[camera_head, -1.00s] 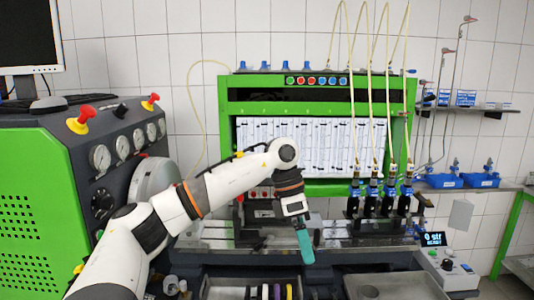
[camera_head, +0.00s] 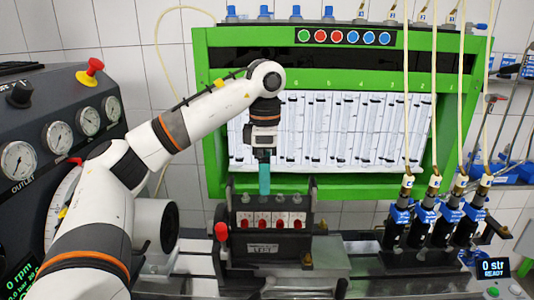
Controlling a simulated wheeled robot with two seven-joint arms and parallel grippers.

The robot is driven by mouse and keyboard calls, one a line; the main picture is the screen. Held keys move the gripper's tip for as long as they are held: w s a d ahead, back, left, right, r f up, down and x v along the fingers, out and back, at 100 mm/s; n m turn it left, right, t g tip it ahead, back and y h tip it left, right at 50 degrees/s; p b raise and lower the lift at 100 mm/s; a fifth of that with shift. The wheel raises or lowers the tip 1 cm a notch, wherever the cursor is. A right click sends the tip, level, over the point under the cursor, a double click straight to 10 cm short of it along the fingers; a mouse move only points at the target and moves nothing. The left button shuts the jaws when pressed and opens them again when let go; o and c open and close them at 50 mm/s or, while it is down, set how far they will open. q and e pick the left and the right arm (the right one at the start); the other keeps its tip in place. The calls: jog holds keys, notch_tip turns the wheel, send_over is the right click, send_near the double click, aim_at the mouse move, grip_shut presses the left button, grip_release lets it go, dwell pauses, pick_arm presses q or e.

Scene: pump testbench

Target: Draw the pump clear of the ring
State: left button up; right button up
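What looks like the pump (camera_head: 268,245) is a dark block with a row of red-and-white parts on its front and a label plate below. It sits upright on the bench rail in the middle of the head view. My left gripper (camera_head: 264,178) points down at the block's back edge, its teal fingertips side-on, so I cannot see a gap between them. I cannot tell whether the fingertips touch the block. A grey round drive housing (camera_head: 157,228) stands left of the block, partly behind my arm. I cannot make out the ring. My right gripper is out of view.
A green test cabinet (camera_head: 455,100) with a panel of glass tubes stands behind. Several black injectors (camera_head: 393,228) with blue collars and pale hoses stand to the right. A gauge console (camera_head: 60,110) is at the left. A small counter display (camera_head: 493,268) is at the lower right.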

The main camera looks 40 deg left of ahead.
aim_at(265, 204)
pick_arm(q)
jog(key=shift+w+a, duration=0.1)
jog(key=shift+w, duration=0.05)
jog(key=f, duration=0.1)
jog(key=f+b, duration=0.1)
jog(key=f, duration=0.1)
jog(key=f+b, duration=0.1)
jog(key=shift+s+d+f, duration=0.25)
jog(key=shift+s+d, duration=0.05)
jog(key=shift+s, duration=0.1)
notch_tip(265, 204, down, 6)
jog(key=shift+w+a+f+p, duration=0.1)
jog(key=shift+w+a+p, duration=0.05)
jog(key=shift+p, duration=0.45)
jog(key=shift+f, duration=0.5)
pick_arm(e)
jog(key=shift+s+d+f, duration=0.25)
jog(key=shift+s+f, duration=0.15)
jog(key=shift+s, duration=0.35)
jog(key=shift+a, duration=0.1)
pick_arm(q)
jog(key=c, duration=2)
jog(key=shift+c, duration=0.4)
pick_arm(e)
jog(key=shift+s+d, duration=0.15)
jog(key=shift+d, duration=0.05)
